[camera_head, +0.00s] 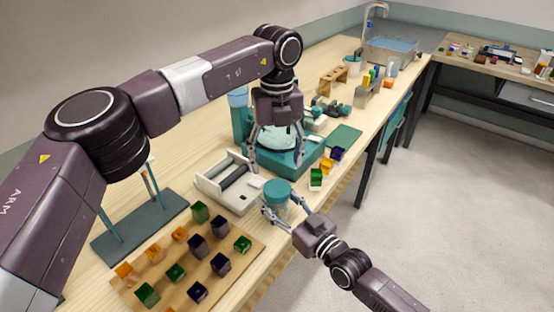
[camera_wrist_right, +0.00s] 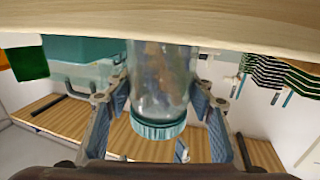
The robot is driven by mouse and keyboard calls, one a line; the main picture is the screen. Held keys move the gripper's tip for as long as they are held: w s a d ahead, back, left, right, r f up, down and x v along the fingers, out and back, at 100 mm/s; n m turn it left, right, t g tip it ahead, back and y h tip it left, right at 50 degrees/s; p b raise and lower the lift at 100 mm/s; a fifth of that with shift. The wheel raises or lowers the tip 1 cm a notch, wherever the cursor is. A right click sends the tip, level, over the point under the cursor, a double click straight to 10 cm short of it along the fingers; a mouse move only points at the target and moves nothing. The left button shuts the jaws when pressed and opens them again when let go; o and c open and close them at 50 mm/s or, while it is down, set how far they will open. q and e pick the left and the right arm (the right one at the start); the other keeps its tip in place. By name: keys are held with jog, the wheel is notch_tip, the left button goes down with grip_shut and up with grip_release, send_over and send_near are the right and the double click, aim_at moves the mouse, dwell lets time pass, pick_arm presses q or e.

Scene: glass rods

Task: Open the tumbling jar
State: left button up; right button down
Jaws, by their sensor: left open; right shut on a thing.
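The tumbling jar (camera_head: 277,190) is a clear jar with a teal ribbed lid, near the front edge of the bench. In the right wrist view the jar (camera_wrist_right: 162,85) appears upside down, with dark and brownish contents. Its lid (camera_wrist_right: 158,130) is on. My right gripper (camera_head: 283,215) is shut around the jar's sides; its fingers (camera_wrist_right: 162,105) flank the glass. My left gripper (camera_head: 276,160) is open and points down over a teal machine (camera_head: 305,163), behind the jar. A pale rounded part shows between its fingers. Whether they touch the machine is unclear.
A white tray-like device (camera_head: 215,190) stands just left of the jar. A wooden board (camera_head: 180,275) with several coloured blocks lies at the front left. Small coloured blocks (camera_head: 316,178) sit right of the jar. A dark stand with rods (camera_head: 130,235) is at the left.

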aim_at(277, 187)
pick_arm(q)
jog(key=m, duration=0.6)
pick_arm(e)
jog(key=shift+r, duration=0.1)
pick_arm(q)
jog(key=m, duration=0.3)
jog(key=shift+m, duration=0.3)
jog(key=m, duration=0.3)
jog(key=shift+m, duration=0.4)
jog(key=m, duration=0.3)
jog(key=shift+m, duration=0.4)
jog(key=m, duration=0.3)
jog(key=shift+m, duration=0.3)
jog(key=m, duration=0.3)
jog(key=shift+m, duration=0.4)
jog(key=m, duration=0.3)
jog(key=shift+m, duration=0.3)
jog(key=m, duration=0.4)
jog(key=shift+f, duration=4)
